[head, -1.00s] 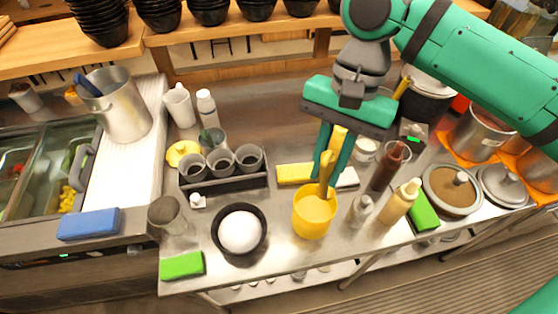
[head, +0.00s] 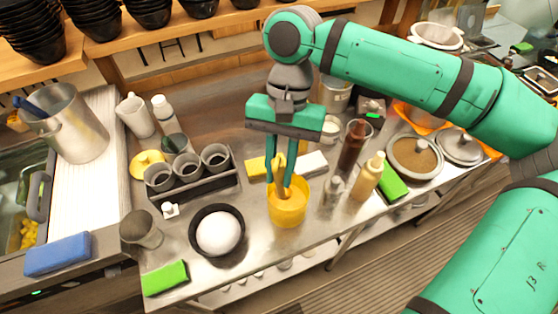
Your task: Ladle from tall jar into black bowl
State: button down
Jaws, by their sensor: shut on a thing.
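The yellow jar (head: 288,214) stands upright on the steel counter, right of the black bowl (head: 193,244). The bowl holds a rounded white mass (head: 219,233). My gripper (head: 280,187) points down over the jar, with its teal fingertips at the jar's mouth. It is shut on the yellow ladle (head: 277,166), whose handle shows between the fingers. The ladle's lower end is inside the jar and hidden, so I cannot tell whether it carries anything.
A caddy of grey cups (head: 190,188) stands behind the bowl. A dark red bottle (head: 352,148), a tan bottle (head: 368,178) and a small clear bottle (head: 333,190) stand right of the jar. A green sponge (head: 165,278) lies front left. The counter between bowl and jar is clear.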

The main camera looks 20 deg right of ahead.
jog(key=f, duration=0.3)
jog(key=shift+w+d+f, duration=0.1)
jog(key=shift+w+f, duration=0.1)
jog(key=shift+f, duration=0.05)
jog(key=shift+x, duration=1.15)
jog(key=shift+s+a+f+t+h, duration=0.4)
jog(key=shift+s+f+t+h, duration=0.2)
jog(key=shift+f+t, duration=0.25)
jog(key=shift+r, duration=0.2)
notch_tip(320, 180, up, 9)
jog(key=t, duration=0.1)
send_over(279, 186)
jog(key=s+a, duration=0.2)
jog(key=shift+s+d+h, duration=0.15)
jog(key=shift+s+h, duration=0.05)
jog(key=shift+h, duration=0.2)
